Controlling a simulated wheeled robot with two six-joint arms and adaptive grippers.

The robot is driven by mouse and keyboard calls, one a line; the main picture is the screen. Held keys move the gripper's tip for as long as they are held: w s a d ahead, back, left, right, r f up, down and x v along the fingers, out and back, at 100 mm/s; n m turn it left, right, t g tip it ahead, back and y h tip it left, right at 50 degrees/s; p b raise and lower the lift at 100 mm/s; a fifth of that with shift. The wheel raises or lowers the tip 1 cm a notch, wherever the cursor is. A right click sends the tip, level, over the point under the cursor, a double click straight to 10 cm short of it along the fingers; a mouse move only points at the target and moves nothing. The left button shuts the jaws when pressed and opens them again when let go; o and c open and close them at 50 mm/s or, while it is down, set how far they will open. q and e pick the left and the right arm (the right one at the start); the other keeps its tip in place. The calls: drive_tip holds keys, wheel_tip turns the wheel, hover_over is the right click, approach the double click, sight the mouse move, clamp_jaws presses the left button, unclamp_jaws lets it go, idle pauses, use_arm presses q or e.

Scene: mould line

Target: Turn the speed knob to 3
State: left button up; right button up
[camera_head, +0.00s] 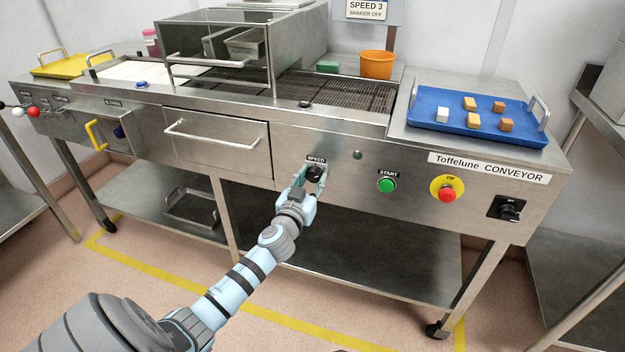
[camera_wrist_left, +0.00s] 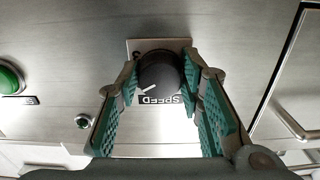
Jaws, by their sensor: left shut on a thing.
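The speed knob (camera_head: 314,173) is a black round knob on the conveyor's steel front panel, under a SPEED label (camera_head: 316,160). In the left wrist view the knob (camera_wrist_left: 160,72) shows between the fingers, with a white pointer mark toward the lower left of that view. A sign (camera_head: 367,10) above the machine reads SPEED 3, SHAKER OFF. My right gripper is not in view.
Right of the knob are a green START button (camera_head: 387,185), a red stop button (camera_head: 447,194) on yellow, and a black rotary switch (camera_head: 508,209). A drawer handle (camera_head: 212,135) juts out to the left. A blue tray (camera_head: 470,123) with several small blocks stands on top.

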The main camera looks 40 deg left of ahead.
use_arm(q)
drive_tip(key=shift+m, duration=1.7)
drive_tip(key=m, duration=0.2)
drive_tip(key=shift+m, duration=0.4)
drive_tip(key=m, duration=0.3)
drive_tip(key=shift+p, duration=0.4)
drive_tip(key=shift+m, duration=1.4)
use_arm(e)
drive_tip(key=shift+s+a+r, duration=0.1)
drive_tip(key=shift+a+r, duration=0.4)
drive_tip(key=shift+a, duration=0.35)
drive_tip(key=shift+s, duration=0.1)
